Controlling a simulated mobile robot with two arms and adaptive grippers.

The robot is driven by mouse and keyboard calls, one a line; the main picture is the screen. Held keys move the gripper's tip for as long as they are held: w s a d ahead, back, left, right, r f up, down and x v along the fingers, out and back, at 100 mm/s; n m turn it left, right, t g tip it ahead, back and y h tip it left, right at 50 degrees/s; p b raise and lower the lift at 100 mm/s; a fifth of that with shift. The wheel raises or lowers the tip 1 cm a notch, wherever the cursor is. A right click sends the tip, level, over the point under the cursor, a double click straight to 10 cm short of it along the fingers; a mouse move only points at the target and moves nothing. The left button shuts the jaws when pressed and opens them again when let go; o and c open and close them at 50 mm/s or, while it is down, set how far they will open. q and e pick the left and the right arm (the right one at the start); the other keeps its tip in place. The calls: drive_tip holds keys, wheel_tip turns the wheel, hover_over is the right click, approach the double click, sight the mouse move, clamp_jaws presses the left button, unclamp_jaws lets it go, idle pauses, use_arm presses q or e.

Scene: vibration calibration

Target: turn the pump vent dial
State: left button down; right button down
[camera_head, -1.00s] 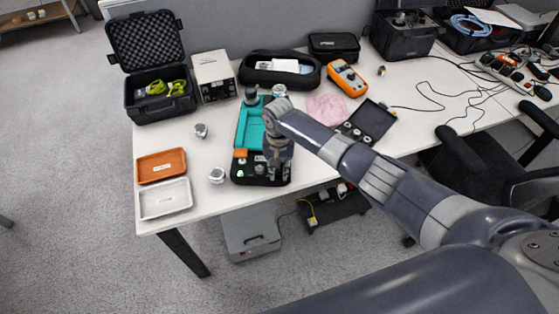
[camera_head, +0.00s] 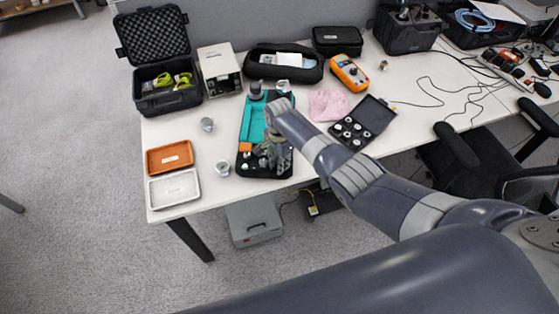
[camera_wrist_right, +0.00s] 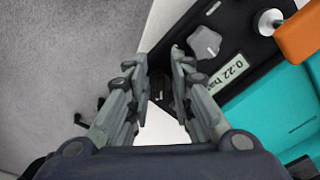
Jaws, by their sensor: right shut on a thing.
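The pump unit, a black case with a teal top (camera_head: 252,122), lies near the table's front edge in the head view. In the right wrist view its black panel (camera_wrist_right: 245,55) carries a grey knob (camera_wrist_right: 203,42) and a display (camera_wrist_right: 230,70) that reads about 0.22 bar. My right gripper (camera_head: 279,167) is down at the panel's near right end. In the wrist view its fingers (camera_wrist_right: 159,62) close around a dark part, taken as the pump vent dial, mostly hidden between them. The grey knob stands just beside the right-hand finger. My left gripper is not in view.
An open black box of round parts (camera_head: 388,114) and a pink cloth (camera_head: 326,105) lie to the right. The table edge is close.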

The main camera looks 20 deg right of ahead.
drive_tip(key=shift+w+r+m, duration=0.1)
drive_tip(key=shift+m, duration=0.2)
drive_tip(key=shift+d, duration=0.1)
drive_tip(key=c, duration=1.6)
unclamp_jaws()
